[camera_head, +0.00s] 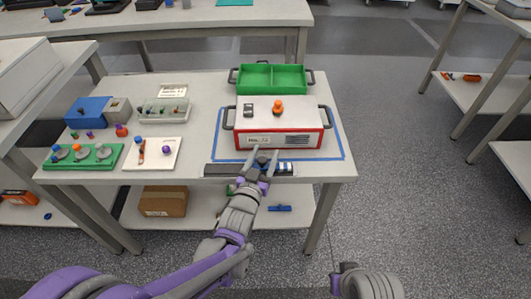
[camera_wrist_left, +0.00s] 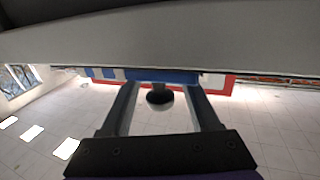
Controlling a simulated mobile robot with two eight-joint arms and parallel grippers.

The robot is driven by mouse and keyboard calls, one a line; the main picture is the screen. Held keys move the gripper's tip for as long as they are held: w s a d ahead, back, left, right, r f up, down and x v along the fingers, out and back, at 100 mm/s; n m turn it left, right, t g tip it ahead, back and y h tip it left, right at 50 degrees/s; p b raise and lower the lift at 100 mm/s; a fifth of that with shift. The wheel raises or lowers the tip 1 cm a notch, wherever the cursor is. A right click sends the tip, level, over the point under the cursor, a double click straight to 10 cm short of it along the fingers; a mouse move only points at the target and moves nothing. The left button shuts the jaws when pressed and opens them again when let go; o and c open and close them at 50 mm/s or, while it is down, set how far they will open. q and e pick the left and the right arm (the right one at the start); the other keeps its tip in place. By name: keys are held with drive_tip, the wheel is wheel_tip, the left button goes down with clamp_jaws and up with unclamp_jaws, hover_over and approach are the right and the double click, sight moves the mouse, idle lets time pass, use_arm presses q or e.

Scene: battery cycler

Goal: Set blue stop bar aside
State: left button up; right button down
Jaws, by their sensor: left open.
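The stop bar (camera_head: 286,168) lies along the table's front edge, dark grey at left with blue and white stripes at right. In the left wrist view its blue part (camera_wrist_left: 178,76) lies just beyond the fingertips, with a dark round knob (camera_wrist_left: 160,97) between the fingers. My left gripper (camera_head: 264,155) is open over the bar's middle, its fingers on both sides of the knob; contact cannot be told. It also shows in the left wrist view (camera_wrist_left: 160,90). My right gripper (camera_head: 340,276) shows only partly at the bottom, and its jaws are unclear.
A red and white box (camera_head: 309,117) stands inside a blue tape outline (camera_head: 345,150) behind the bar. A green tray (camera_head: 290,78) is behind it. A green board (camera_head: 105,162), white plate (camera_head: 172,161) and blue box (camera_head: 84,111) fill the table's left. The front table strip right of the bar is clear.

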use_arm(q)
drive_tip(key=shift+w+d, duration=0.2)
drive_tip(key=shift+w, duration=0.3)
clamp_jaws()
idle(1.2)
